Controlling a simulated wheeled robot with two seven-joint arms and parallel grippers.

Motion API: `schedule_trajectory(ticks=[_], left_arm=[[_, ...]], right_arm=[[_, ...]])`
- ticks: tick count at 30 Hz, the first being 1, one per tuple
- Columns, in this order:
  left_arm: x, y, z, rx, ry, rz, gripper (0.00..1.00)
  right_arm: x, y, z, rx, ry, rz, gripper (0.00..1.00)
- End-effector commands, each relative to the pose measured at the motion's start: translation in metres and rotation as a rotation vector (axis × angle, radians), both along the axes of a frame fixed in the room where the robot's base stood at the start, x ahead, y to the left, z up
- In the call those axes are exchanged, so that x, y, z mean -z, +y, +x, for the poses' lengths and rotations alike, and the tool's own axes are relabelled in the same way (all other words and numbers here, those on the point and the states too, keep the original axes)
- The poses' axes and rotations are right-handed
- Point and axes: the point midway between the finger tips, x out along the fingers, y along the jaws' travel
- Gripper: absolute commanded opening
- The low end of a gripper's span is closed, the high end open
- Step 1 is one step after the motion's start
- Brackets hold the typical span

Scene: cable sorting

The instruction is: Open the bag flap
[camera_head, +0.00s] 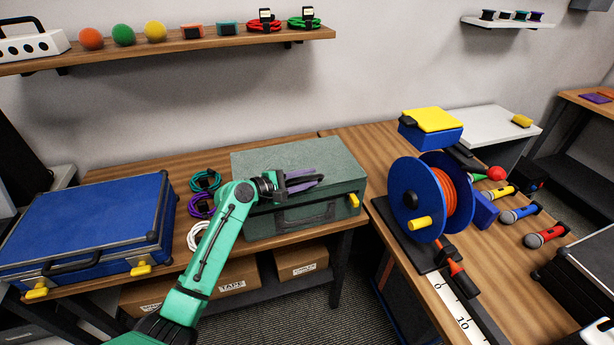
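A blue box-like bag (430,136) with a yellow top flap (431,119) stands at the back of the right-hand table, behind the cable reel. The flap lies flat and closed over the top, and a small black piece sits at its left edge. My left gripper (318,178) has purple-grey fingers and is over the lid of a green case (262,162), left of the bag and apart from it. Its fingers look parted with nothing between them. I cannot tell whether they touch the lid. My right gripper is not in view.
A blue cable reel (403,197) with orange cable stands in front of the bag. Several microphones (520,214) lie to its right. A blue case (85,225) and coiled cables (200,206) are at left. A wall shelf (170,47) hangs above.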

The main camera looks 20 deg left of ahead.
Motion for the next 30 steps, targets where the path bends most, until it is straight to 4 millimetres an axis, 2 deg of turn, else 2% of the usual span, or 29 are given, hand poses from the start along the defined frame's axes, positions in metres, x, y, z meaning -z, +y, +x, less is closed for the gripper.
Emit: schedule_trajectory(ticks=[5,7,8,30], left_arm=[[0.0003,0.0000,-0.0001,0.000,0.000,0.000,0.30],[0.0003,0.0000,-0.0002,0.000,0.000,0.000,0.03],[0.0003,0.0001,-0.0003,0.000,0.000,0.000,0.00],[0.0010,0.0000,-0.0007,0.002,0.002,0.000,0.00]], right_arm=[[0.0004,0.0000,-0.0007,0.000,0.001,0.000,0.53],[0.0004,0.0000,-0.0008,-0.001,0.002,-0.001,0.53],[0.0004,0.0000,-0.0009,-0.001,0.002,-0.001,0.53],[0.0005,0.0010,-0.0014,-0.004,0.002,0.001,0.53]])
